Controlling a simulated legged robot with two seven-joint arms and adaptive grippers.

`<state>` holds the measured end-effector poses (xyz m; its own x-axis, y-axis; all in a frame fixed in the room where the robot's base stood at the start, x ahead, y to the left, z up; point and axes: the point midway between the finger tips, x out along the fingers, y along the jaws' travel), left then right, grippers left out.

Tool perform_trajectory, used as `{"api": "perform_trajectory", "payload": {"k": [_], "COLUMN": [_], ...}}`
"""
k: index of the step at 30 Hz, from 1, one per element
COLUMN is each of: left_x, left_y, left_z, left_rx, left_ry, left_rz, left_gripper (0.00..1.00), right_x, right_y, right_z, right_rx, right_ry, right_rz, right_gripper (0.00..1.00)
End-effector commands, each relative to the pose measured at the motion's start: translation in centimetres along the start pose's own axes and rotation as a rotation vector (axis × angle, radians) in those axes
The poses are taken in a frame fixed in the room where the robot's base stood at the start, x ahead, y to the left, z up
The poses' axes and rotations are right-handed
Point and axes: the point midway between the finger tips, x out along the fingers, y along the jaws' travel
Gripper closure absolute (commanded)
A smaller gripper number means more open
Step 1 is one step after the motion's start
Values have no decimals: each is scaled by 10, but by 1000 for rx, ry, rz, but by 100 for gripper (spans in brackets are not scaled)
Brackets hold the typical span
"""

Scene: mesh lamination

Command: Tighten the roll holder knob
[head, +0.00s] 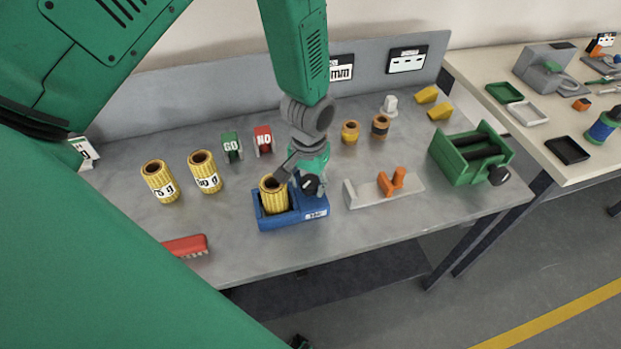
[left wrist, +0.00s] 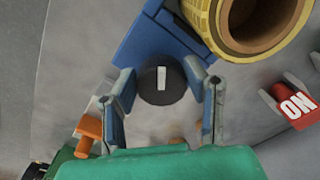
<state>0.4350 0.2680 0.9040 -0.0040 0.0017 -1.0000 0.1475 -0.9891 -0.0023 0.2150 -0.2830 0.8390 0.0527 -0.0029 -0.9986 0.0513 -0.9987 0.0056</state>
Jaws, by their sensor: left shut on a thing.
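The blue roll holder (head: 291,218) stands on the grey table with a yellow mesh roll (head: 273,194) in it. Its black knob (head: 313,185) has a white mark and is at the holder's right end. My left gripper (head: 308,178) reaches down from above and is shut on the knob. In the left wrist view the knob (left wrist: 160,85) sits between the two fingers, with the blue holder (left wrist: 155,40) and the yellow roll (left wrist: 255,25) just beyond. My right gripper is in neither view.
A grey fixture with orange parts (head: 385,188) and a green roller unit (head: 470,155) stand to the right. A red piece (head: 185,246) lies near the front edge.

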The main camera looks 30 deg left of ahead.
Motion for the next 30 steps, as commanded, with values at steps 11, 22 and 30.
{"api": "perform_trajectory", "payload": {"k": [11, 22, 30], "left_x": [-4, -3, -3], "left_y": [0, 0, 0], "left_z": [-7, -8, -8], "left_rx": [341, 570, 636], "left_ry": [19, 20, 20], "left_rz": [-1, -1, -1], "left_gripper": [88, 88, 88], "right_x": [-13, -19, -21], "right_y": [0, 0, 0], "right_z": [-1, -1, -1], "right_rx": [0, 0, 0], "right_ry": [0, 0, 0], "right_rz": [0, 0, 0], "right_gripper": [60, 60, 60]}}
